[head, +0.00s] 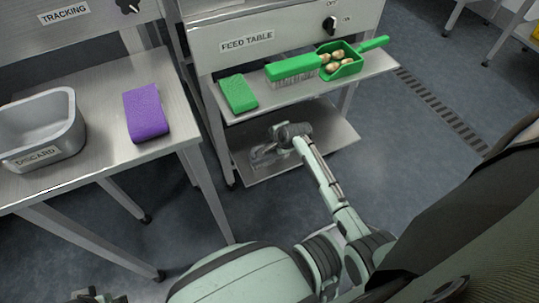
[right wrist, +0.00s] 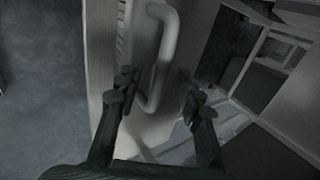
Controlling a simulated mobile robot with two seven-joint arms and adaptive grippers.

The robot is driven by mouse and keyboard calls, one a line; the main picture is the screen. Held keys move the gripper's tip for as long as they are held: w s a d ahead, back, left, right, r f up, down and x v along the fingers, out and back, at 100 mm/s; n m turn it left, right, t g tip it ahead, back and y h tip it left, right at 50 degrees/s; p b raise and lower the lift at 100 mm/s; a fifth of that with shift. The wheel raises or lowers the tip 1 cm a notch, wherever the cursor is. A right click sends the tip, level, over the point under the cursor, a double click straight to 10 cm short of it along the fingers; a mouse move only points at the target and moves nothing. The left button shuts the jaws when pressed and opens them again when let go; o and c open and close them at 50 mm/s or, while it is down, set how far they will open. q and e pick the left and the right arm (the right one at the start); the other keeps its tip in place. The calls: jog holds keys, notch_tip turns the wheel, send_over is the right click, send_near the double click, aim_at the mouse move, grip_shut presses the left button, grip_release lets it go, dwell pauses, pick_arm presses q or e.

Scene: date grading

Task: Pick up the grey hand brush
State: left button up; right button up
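My right gripper (head: 266,154) is low over the feed table's lower shelf, small and hard to make out in the head view. In the right wrist view my right gripper (right wrist: 158,100) has its fingers apart. A pale grey looped handle (right wrist: 168,50) shows between and beyond the fingers, against a light panel; I cannot tell whether it belongs to a grey hand brush. No grey hand brush stands out in the head view. A green hand brush (head: 293,67) with pale bristles lies on the upper shelf. A small part of my left arm's end (head: 92,297) shows at the bottom left edge.
A green scoop (head: 352,68) holding several dates and a green sponge (head: 238,93) share the feed table's upper shelf (head: 284,98). The lower shelf (head: 335,137) is below my right gripper. A purple sponge (head: 146,112) and a discard bin (head: 42,160) stand on the left table.

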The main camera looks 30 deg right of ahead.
jog(key=shift+x, duration=0.85)
jog(key=shift+c, duration=0.5)
grip_shut()
jog(key=shift+r, duration=0.1)
